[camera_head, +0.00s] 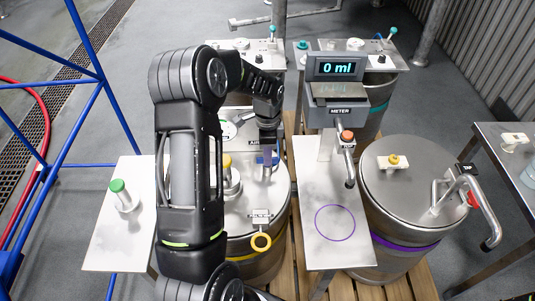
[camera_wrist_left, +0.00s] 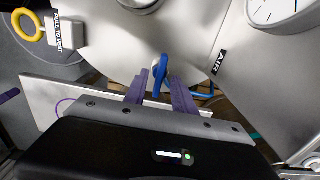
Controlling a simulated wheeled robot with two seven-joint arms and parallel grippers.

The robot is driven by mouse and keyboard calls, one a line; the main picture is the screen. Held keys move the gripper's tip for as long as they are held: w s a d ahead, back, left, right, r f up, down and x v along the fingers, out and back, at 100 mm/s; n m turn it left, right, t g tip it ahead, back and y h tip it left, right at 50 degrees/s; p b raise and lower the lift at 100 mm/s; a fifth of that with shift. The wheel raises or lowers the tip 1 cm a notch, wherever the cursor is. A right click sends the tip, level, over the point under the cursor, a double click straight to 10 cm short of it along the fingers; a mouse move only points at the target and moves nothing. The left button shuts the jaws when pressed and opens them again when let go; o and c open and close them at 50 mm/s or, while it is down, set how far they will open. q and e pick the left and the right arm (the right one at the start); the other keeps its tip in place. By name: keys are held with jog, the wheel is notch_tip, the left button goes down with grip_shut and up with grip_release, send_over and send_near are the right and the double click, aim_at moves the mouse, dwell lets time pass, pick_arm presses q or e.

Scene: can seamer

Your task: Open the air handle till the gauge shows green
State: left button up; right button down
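The blue air handle (camera_wrist_left: 160,72) stands upright on the metal vessel lid, beside the AIR label (camera_wrist_left: 219,62). In the head view the handle (camera_head: 267,158) is partly covered by my arm. My left gripper (camera_wrist_left: 160,88) has its two purple fingers close on either side of the handle. Whether they press on it cannot be told. In the head view the left gripper (camera_head: 267,150) points down at the handle. The round gauge (camera_wrist_left: 280,8) is cut off by the top edge of the wrist view. In the head view the gauge (camera_head: 228,130) is partly hidden and unreadable.
A yellow vent ring (camera_head: 261,241) sits at the lid's front. A meter (camera_head: 337,68) reading 0 ml stands to the right, above a plate (camera_head: 350,255) with a purple circle. A second lidded vessel (camera_head: 408,170) stands further right. A green-knobbed plate (camera_head: 105,235) lies left.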

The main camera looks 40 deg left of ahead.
pick_arm(q)
jog(key=shift+f, duration=0.7)
grip_shut()
